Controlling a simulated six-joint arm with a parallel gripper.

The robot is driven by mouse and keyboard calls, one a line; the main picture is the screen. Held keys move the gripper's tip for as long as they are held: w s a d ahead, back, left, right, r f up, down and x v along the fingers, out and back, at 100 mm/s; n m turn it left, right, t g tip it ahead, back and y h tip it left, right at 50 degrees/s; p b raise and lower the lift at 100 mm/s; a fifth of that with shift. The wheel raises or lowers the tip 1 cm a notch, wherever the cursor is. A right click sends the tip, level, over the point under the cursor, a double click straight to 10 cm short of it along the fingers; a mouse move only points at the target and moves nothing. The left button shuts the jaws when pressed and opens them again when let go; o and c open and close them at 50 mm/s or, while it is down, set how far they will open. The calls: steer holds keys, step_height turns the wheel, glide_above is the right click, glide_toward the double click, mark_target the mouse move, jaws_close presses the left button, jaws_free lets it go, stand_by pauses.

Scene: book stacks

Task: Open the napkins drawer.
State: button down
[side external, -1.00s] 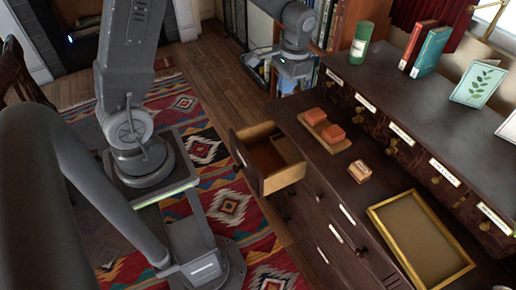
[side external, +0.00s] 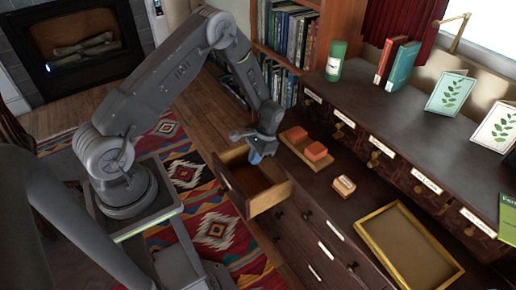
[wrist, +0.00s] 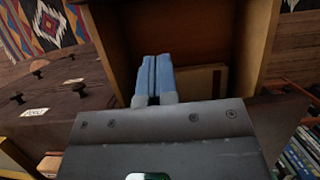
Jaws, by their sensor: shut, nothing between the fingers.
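A wooden drawer (side external: 270,199) at the top left of the dark cabinet stands pulled out, and its inside shows. I cannot see a label on it, so I cannot tell whether it is the napkins drawer. My gripper (side external: 257,157) is over the back part of this drawer, near the cabinet's edge. In the wrist view its blue fingers (wrist: 153,78) are together with nothing between them, pointing over the open drawer (wrist: 262,35). A flat tan piece (wrist: 205,82) shows inside the drawer, partly hidden by the fingers. Whether the fingers touch the drawer is unclear.
Shut drawers with round knobs and pale labels (wrist: 34,112) are beside the open one. On the cabinet top are a wooden board with orange blocks (side external: 317,151), a small stamp-like block (side external: 343,186) and a gold-rimmed tray (side external: 451,279). A bookcase (side external: 334,20) stands behind.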

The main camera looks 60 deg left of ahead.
mark_target(231, 180)
steer(key=s+f, duration=0.3)
steer(key=s, duration=0.2)
steer(key=shift+s, duration=0.15)
steer(key=shift+f, duration=0.1)
steer(key=s, duration=0.4)
steer(key=shift+s, duration=0.25)
steer(key=shift+w, duration=0.15)
